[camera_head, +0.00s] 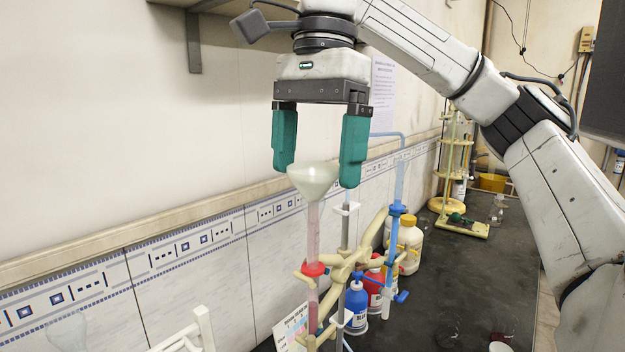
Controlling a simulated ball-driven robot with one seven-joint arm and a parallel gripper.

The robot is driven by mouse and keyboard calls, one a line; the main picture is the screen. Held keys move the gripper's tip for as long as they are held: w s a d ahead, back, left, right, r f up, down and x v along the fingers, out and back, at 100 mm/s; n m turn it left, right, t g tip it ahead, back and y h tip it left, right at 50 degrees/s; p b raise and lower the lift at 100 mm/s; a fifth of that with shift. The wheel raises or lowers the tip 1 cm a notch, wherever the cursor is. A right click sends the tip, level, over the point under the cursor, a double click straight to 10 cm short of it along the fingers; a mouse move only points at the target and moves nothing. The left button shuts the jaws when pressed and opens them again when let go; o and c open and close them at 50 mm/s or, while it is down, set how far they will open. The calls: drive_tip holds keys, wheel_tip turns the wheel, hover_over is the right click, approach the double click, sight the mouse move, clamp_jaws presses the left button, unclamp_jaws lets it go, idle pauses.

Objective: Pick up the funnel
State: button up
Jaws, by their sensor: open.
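A pale whitish funnel (314,180) sits mouth-up at the top of a pinkish glass tube (313,225) with a red collar, which is held by a beige clamp (342,270) on a stand. My gripper (318,166) points down with its two teal fingers apart. The fingertips are at about the height of the funnel's rim, one at its upper left and one at its right in the picture. I cannot tell whether either finger touches the funnel or how they line up in depth.
Blue (357,305), red (376,285) and white (409,245) bottles stand behind the clamp stand. A second tube with blue fittings (398,205) rises to the right. The dark bench top (455,275) is mostly clear at right. A tiled wall is close on the left.

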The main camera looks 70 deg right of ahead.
drive_tip(key=shift+a+f, duration=0.15)
drive_tip(key=shift+f, duration=1.05)
drive_tip(key=shift+c, duration=0.5)
drive_tip(key=c, duration=0.9)
drive_tip(key=shift+r, duration=0.1)
drive_tip(key=shift+c, duration=0.2)
